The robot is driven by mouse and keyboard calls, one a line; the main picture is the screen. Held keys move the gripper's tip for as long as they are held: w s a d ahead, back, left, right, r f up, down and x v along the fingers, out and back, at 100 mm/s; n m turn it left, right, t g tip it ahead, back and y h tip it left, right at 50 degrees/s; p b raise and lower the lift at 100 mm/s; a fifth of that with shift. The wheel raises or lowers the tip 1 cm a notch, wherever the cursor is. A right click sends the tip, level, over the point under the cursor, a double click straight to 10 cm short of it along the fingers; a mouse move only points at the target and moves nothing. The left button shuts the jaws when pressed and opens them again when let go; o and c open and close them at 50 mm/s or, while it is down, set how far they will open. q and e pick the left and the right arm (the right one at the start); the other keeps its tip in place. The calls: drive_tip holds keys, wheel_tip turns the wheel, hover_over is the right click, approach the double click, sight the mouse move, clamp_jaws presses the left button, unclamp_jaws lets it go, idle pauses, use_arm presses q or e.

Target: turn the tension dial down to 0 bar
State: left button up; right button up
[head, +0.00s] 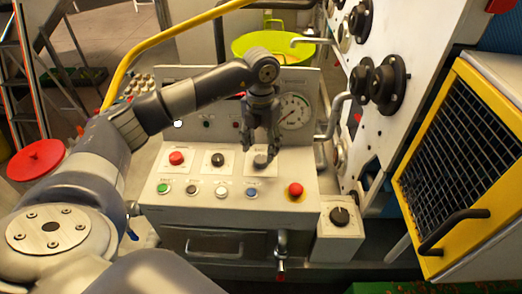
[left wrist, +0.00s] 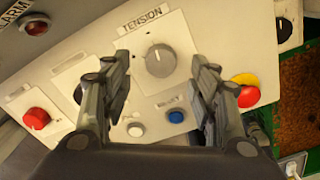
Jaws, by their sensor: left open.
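The tension dial (left wrist: 160,61) is a round grey knob on a white plate marked TENSION. In the left wrist view it sits between and beyond my two fingers, apart from both. In the head view the dial (head: 262,160) shows just below the fingertips on the sloped control panel. My left gripper (head: 258,146) hangs over it, pointing down, open and empty; it also shows in the left wrist view (left wrist: 164,106). The gauge (head: 292,111) with a white face stands behind the dial; its reading is too small to tell. My right gripper is not in view.
A red knob (head: 177,158) and a black knob (head: 217,159) sit left of the dial. Several push buttons line the panel's front, with a red emergency button (head: 296,189) at right. A yellow-framed grille (head: 470,120) stands far right.

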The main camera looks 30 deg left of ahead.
sight(261, 158)
use_arm(q)
drive_tip(key=shift+f+p, duration=0.45)
drive_tip(key=shift+f, duration=1.5)
drive_tip(key=c, duration=1.1)
